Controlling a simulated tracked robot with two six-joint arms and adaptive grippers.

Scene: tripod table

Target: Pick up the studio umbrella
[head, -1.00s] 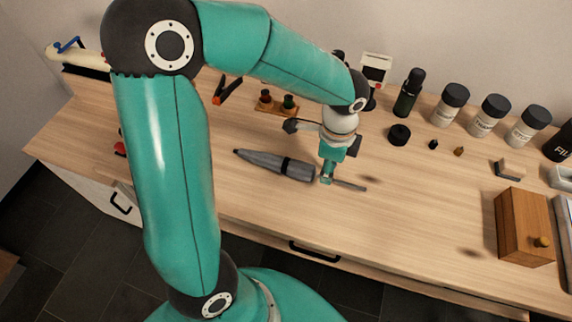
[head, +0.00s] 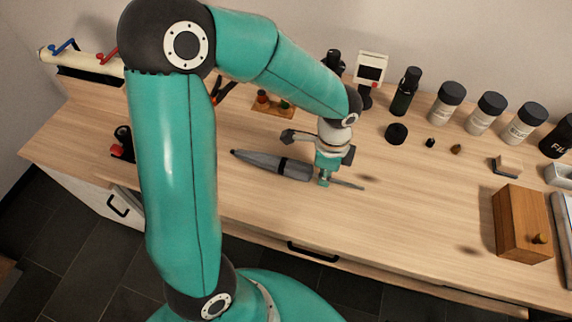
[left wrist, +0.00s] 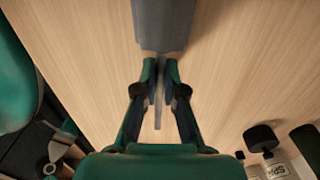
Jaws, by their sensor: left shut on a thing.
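The studio umbrella (head: 268,163) is grey, folded, with a dark band and a thin shaft. It lies on the wooden table, its pointed tip to the left and its shaft to the right. My left gripper (head: 325,182) is shut on the shaft just right of the folded cloth. In the left wrist view the fingers (left wrist: 160,72) pinch the thin shaft right beside the grey cloth end (left wrist: 163,25). I cannot tell whether the umbrella is clear of the table. My right gripper does not show.
A wooden box (head: 520,224) with a knob stands at the right. Several dark-capped bottles (head: 447,103) line the back, with a black round cap (head: 396,133) before them. A small rack (head: 273,104) stands behind the umbrella. The table's front middle is clear.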

